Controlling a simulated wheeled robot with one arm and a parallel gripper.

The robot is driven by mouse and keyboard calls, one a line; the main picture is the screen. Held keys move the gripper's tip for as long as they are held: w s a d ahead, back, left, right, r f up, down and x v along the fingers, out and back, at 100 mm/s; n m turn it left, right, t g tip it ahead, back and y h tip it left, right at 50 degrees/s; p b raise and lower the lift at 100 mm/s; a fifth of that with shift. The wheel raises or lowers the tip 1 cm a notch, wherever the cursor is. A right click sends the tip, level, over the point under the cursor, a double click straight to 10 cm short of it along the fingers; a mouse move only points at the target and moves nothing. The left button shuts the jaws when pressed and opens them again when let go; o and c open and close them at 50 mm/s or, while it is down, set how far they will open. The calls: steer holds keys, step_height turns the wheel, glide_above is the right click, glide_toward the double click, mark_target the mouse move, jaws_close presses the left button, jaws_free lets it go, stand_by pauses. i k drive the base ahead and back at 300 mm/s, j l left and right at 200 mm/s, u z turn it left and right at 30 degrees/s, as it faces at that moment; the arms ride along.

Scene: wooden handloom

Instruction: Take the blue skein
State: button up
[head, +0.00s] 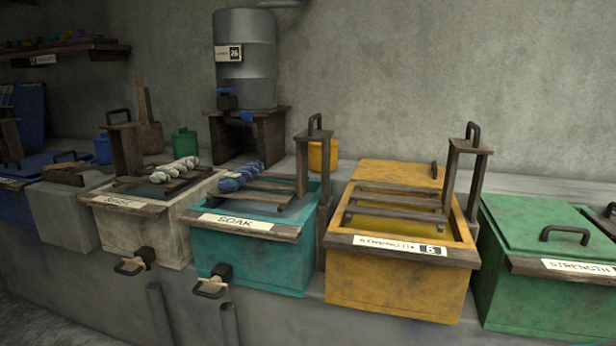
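The blue skein (241,176) is a twisted blue bundle with some paler patches. It lies slantwise at the back left of the teal vat (258,262) labelled SOAK, over the wooden slats on its top. A whitish skein (175,170) lies in a similar way on the pale vat (140,232) to the left. My gripper does not show in the head view.
A yellow vat (395,293) with slats and a closed green vat (540,302) stand to the right. Upright posts with dark handles rise beside the vats. A metal tank (245,60) stands behind on a wooden stand (270,140). Taps stick out in front.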

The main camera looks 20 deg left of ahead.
mark_target(231, 181)
steer(key=u, duration=1.2)
steer(key=i+u, duration=0.15)
steer(key=i+j, duration=0.05)
